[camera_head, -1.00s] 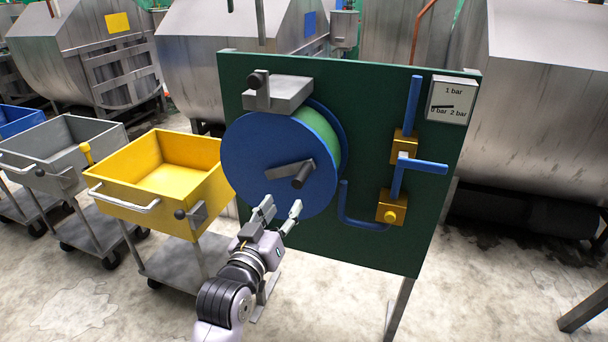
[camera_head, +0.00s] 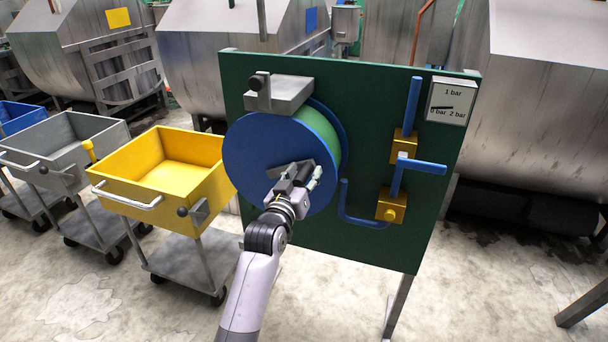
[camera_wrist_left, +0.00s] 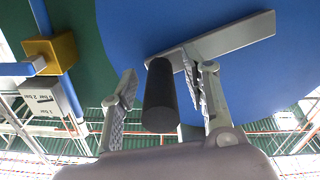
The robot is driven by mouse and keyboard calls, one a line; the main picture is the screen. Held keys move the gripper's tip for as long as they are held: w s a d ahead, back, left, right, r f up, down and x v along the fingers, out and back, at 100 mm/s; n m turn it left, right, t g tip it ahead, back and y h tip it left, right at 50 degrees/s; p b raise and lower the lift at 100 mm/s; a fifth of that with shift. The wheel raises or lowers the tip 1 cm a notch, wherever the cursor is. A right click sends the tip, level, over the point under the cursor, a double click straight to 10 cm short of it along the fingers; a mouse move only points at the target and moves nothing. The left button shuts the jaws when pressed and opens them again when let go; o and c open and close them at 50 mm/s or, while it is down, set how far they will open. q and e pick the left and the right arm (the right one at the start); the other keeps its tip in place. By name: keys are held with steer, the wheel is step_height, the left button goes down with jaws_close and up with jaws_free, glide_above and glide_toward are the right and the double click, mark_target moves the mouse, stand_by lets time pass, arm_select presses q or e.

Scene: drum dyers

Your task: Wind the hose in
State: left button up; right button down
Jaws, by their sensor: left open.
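The hose reel (camera_head: 245,155) has a blue disc, with green hose (camera_head: 318,135) wound behind it, mounted on a dark green panel. My left gripper (camera_head: 306,174) is open in front of the disc at the crank. In the left wrist view the grey crank arm (camera_wrist_left: 230,40) carries a black handle (camera_wrist_left: 158,97). The handle stands between the open fingers of my left gripper (camera_wrist_left: 158,100), with a gap on the left; contact on the right is unclear. In the head view my gripper mostly hides the handle. My right gripper is not in view.
A grey block with a black knob (camera_head: 257,82) sits above the reel. Blue pipes with yellow valves (camera_head: 391,207) and a pressure gauge (camera_head: 452,101) are on the panel's right. A yellow cart (camera_head: 205,170) stands close at left.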

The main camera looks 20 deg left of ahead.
arm_select(q)
steer(key=shift+c, duration=0.3)
jaws_close()
stand_by(0.6)
